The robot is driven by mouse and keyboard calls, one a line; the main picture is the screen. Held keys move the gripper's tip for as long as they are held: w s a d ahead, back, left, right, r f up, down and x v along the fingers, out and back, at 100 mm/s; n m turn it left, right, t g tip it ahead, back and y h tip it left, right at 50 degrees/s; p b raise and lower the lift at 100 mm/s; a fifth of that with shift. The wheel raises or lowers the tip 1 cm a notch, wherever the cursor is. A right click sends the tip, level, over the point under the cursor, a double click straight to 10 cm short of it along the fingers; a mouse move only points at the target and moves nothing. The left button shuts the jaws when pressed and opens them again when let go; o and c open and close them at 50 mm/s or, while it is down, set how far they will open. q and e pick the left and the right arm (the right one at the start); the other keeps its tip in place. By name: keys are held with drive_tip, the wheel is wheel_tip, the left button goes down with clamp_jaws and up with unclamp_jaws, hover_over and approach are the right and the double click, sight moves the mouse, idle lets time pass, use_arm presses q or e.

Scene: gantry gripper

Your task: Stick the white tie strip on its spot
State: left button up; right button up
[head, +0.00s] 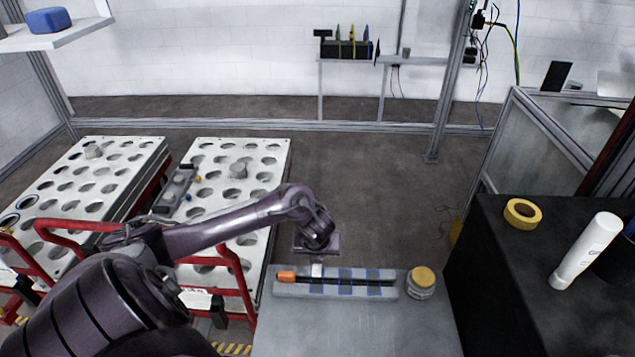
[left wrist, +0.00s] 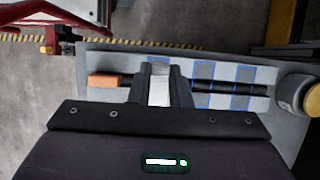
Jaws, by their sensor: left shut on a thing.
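My left gripper (head: 317,256) points down over the left part of a grey fixture (head: 300,291). It is shut on the white tie strip (head: 317,270), which also shows between the two fingers in the left wrist view (left wrist: 159,90). A black cable (left wrist: 228,88) with an orange end (head: 286,277) lies along the fixture. Blue-outlined spots mark the fixture, one in the middle (head: 345,276) and one further right (head: 374,276). Another blue-edged patch (left wrist: 155,62) shows by the fingers in the left wrist view. I cannot tell whether the strip touches the cable. My right gripper is out of view.
A round container with a yellow top (head: 422,277) stands at the fixture's right end. The grey table (head: 350,330) is clear in front. A black cabinet at right holds a yellow tape roll (head: 522,213) and a white bottle (head: 585,250). White perforated racks (head: 270,165) stand at left.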

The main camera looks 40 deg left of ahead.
use_arm(q)
drive_tip(key=shift+f+b, duration=2.65)
drive_tip(key=shift+f, duration=0.6)
drive_tip(key=shift+f, duration=0.15)
drive_tip(key=o, duration=0.8)
drive_tip(key=shift+o, duration=0.7)
drive_tip(key=o, duration=0.4)
